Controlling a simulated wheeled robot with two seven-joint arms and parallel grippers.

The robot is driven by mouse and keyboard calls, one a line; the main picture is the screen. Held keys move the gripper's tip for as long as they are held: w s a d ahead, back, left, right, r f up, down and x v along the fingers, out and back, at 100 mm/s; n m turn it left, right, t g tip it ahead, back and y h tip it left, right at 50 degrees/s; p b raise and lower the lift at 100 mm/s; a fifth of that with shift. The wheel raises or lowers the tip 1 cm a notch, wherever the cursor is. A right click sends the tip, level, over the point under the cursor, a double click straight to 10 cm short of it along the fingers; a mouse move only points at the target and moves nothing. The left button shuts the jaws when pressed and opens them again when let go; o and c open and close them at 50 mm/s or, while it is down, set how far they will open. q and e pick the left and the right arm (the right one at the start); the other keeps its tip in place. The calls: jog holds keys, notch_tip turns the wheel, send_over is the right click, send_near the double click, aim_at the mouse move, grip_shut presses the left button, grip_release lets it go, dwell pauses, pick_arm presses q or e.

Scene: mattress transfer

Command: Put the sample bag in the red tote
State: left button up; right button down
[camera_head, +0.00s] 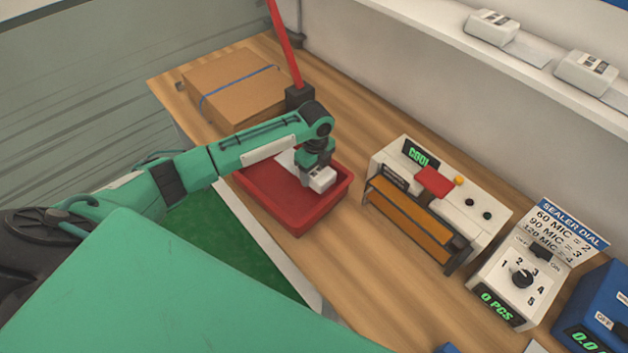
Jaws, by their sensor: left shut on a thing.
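The red tote (292,217) is a shallow red tray on the wooden table, at the middle of the view. My left arm comes in from the left, and its gripper (307,181) points down over the tote's right part. The gripper is shut on a pale, whitish thing, which looks like the sample bag (287,159); only part of it shows beside the gripper. The fingertips are mostly hidden, and I cannot tell whether the bag touches the tote floor. My right gripper is not in view.
A cardboard box (232,88) with a blue band lies behind the tote. A sealer (423,205) marked "COOL" stands to the right, then a dial unit (520,279) and a blue device (597,310). Bare table (350,260) lies between the tote and sealer.

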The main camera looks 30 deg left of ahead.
pick_arm(q)
jog(key=shift+f, duration=0.75)
jog(key=shift+d+f, duration=0.1)
jog(key=shift+f, duration=0.55)
notch_tip(320, 180, down, 4)
jog(key=shift+r+p, duration=0.2)
jog(key=shift+p, duration=0.35)
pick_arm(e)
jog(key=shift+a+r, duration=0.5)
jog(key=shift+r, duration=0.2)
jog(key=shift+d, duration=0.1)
pick_arm(q)
jog(key=shift+f, duration=0.2)
jog(key=o, duration=1)
jog(key=shift+o, duration=0.2)
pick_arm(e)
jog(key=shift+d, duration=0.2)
pick_arm(q)
jog(key=shift+r, duration=0.1)
